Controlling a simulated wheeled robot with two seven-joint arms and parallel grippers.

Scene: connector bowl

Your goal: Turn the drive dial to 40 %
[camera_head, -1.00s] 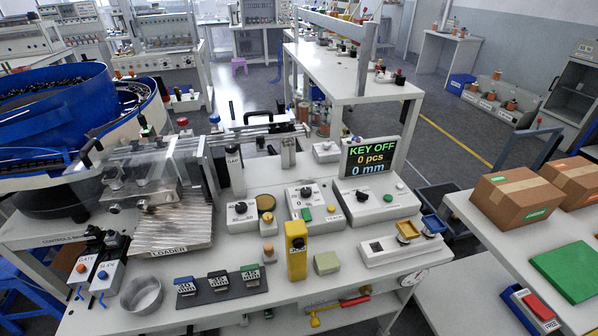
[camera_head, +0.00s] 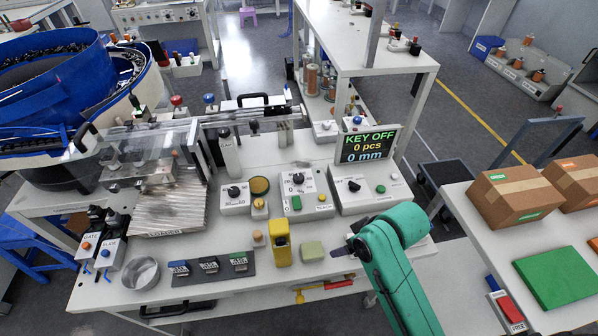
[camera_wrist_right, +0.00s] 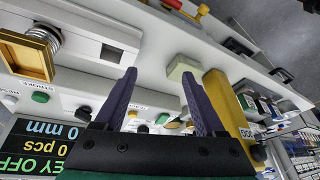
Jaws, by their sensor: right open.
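Three white control boxes with black dials stand in a row behind the front of the bench: a left dial (camera_head: 234,191), a middle dial (camera_head: 298,178) and a right dial (camera_head: 354,186). Their lettering is too small to tell which is the drive dial or its exact setting. The display (camera_head: 367,145) reads KEY OFF, 0 pcs, 0 mm. My right gripper (camera_head: 343,250) is over the bench's front right, in front of the right box and apart from the dials. In the wrist view its purple fingers (camera_wrist_right: 157,100) are spread and empty. My left gripper is out of view.
A yellow block (camera_head: 281,243) and a pale green block (camera_head: 312,251) stand left of my right gripper. A dark mat (camera_head: 213,272) with small blocks and a metal cup (camera_head: 141,271) lie further left. Cardboard boxes (camera_head: 516,196) stand on the right table.

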